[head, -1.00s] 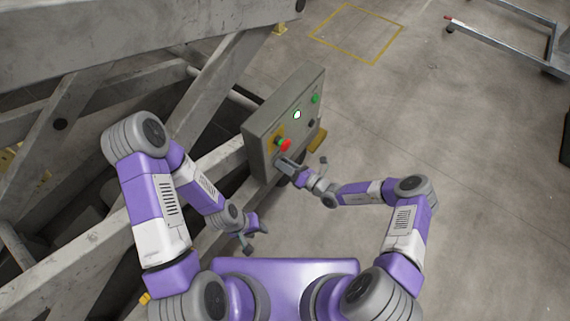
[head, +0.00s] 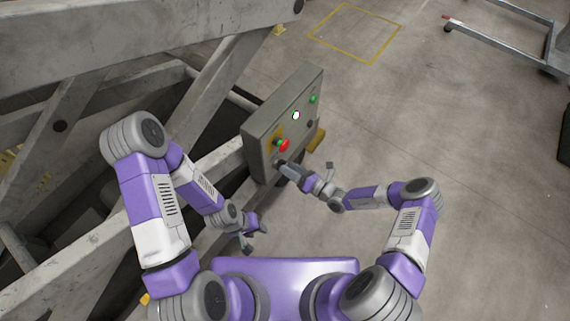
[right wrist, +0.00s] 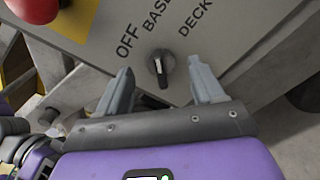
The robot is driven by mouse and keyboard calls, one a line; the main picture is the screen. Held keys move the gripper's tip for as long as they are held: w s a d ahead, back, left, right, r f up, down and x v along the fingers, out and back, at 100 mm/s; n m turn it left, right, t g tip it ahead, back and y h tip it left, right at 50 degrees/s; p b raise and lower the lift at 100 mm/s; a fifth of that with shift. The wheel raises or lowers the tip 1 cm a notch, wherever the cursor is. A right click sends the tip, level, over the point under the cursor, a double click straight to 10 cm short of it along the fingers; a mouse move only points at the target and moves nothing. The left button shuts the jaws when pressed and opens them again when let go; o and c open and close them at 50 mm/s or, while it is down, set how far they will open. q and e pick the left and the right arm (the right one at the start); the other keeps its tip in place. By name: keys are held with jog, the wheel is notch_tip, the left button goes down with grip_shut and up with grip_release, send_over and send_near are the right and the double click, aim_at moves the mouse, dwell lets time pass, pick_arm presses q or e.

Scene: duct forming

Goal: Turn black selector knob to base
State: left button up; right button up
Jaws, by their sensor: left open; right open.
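The black selector knob (right wrist: 160,66) sits on the grey control panel (right wrist: 110,30) in the right wrist view, below the printed labels OFF, BASE and DECK. Its grip bar bears a pale mark and points roughly up and down in that picture. My right gripper (head: 280,163) is open at the panel's lower part. In the right wrist view its two fingers stand either side of the knob, with visible gaps and no clear contact. In the head view the knob is hidden or too small to make out. My left gripper (head: 254,240) is open and empty, below and left of the panel.
A red emergency button (head: 284,145) on a yellow plate sits close to the right gripper, and also shows in the right wrist view (right wrist: 34,8). A white lit button (head: 296,115) and a green button (head: 313,99) are higher up.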

jog(key=v, duration=0.4)
jog(key=shift+s+d+p, duration=0.15)
jog(key=shift+d+p, duration=0.05)
jog(key=shift+p, duration=0.1)
jog(key=s+a+n+g+h+p, duration=0.1)
jog(key=s+a+n+g+h, duration=0.25)
jog(key=s+n+g, duration=1.15)
jog(key=s+d+r+n+t+h+p, duration=0.1)
jog(key=s+d+r+n+t+h, duration=0.2)
jog(key=d+n+h, duration=0.4)
jog(key=s+n+t, duration=0.1)
jog(key=n+t, duration=0.1)
jog(key=n, duration=0.7)
jog(key=shift+s+n+p, duration=0.25)
jog(key=shift+n+p, duration=0.05)
